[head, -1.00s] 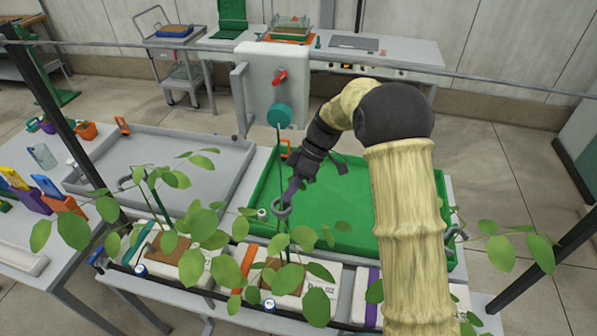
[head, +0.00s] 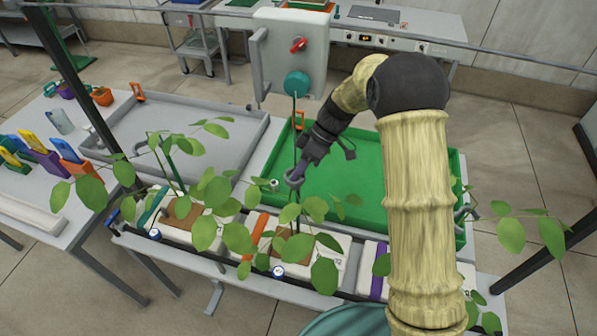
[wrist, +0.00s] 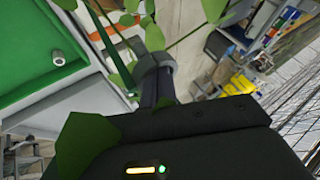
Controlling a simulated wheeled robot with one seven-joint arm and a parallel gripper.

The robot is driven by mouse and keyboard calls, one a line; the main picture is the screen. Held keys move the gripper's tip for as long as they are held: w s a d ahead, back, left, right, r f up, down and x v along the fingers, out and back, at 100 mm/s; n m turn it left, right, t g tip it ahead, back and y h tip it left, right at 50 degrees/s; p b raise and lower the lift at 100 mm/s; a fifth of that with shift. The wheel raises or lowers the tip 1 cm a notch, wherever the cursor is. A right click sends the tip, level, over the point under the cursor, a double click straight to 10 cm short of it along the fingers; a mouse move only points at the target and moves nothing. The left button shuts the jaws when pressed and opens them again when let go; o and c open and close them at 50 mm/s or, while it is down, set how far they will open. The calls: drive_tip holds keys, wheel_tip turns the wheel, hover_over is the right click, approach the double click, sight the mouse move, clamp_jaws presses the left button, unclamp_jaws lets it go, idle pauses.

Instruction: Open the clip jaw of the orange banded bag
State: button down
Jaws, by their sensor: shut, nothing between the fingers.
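The orange banded bag (head: 328,262) is a white slab with an orange band, low in the middle of the head view, partly covered by leaves. A plant grows from the brown block on it. A grey ring-shaped clip (head: 291,180) sits above the bag by the stem and string. My gripper (head: 297,172) is shut and empty, its dark fingers pointing down at the clip. In the wrist view the fingers reach the grey clip (wrist: 154,62) and overlap it; I cannot tell whether they touch. Whether the clip jaw is open or shut is unclear.
A green tray (head: 400,231) lies behind the bags, a grey tray (head: 257,128) to its left. A purple-banded bag (head: 377,268) lies to the right. Leafy plants crowd the front. A white box with a red handle (head: 290,50) stands behind.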

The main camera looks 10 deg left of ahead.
drive_tip(key=shift+s+f+m+t+y+b, duration=0.15)
drive_tip(key=shift+m+t+y+b, duration=0.3)
drive_tip(key=shift+m+b, duration=0.85)
